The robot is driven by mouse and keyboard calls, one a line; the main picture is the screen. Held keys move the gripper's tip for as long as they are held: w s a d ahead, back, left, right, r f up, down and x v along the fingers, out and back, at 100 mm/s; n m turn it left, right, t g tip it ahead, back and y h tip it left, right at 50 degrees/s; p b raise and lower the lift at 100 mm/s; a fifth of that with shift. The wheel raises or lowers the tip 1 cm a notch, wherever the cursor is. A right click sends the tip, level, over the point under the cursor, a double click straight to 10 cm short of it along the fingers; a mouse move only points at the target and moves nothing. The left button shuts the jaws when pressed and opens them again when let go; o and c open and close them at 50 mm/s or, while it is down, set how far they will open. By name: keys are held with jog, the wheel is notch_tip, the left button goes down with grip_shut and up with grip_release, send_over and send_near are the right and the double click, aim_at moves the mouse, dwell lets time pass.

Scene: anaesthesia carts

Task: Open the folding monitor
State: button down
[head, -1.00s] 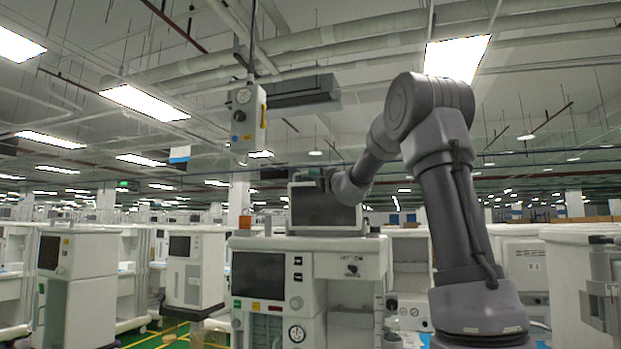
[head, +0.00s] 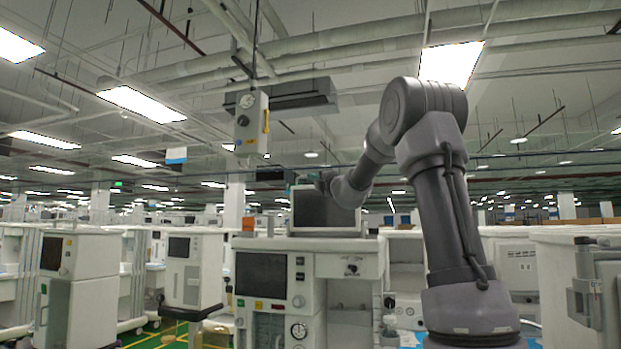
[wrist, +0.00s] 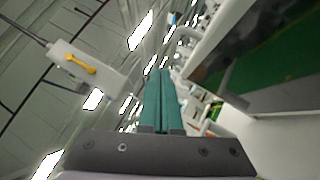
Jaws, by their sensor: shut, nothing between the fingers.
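The folding monitor (head: 324,210) is a dark screen in a pale frame on top of the white anaesthesia cart. In the head view it looks upright, its screen facing me. My gripper (head: 296,180) is by its top left edge, small and partly hidden by my wrist. In the wrist view my gripper (wrist: 162,78) shows two teal fingers pressed together with nothing between them. A pale panel with a dark, green-reflecting face, apparently the monitor (wrist: 270,62), lies right of the fingers. I see no clear contact there.
The cart (head: 345,265) carries a second dark screen (head: 261,275) on its front. A hanging box with a gauge and yellow handle (head: 250,122) is above left. Other carts (head: 75,280) stand on the left, and a white unit (head: 580,270) on the right.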

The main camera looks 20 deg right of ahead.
jog(key=r+v, duration=0.1)
jog(key=v, duration=0.8)
jog(key=shift+s+r, duration=0.25)
jog(key=shift+s, duration=0.2)
jog(key=s+a+f+n+g+y, duration=0.2)
jog(key=s+a+f+n+g, duration=0.3)
jog(key=s+a+n, duration=0.5)
jog(key=s+a+f+n+g+y, duration=0.3)
jog(key=s+a+f+n+g, duration=0.3)
jog(key=n, duration=0.7)
jog(key=s+d+f+n+g+h, duration=0.1)
jog(key=s+d+f+n+h, duration=0.3)
jog(key=s+f+n, duration=0.4)
jog(key=s+d+f+n+g+h, duration=0.1)
jog(key=s+d+f+n+h, duration=0.3)
jog(key=s+f+n, duration=0.4)
jog(key=s+n, duration=0.3)
jog(key=n, duration=0.1)
jog(key=shift+g, duration=0.4)
jog(key=shift+d, duration=0.2)
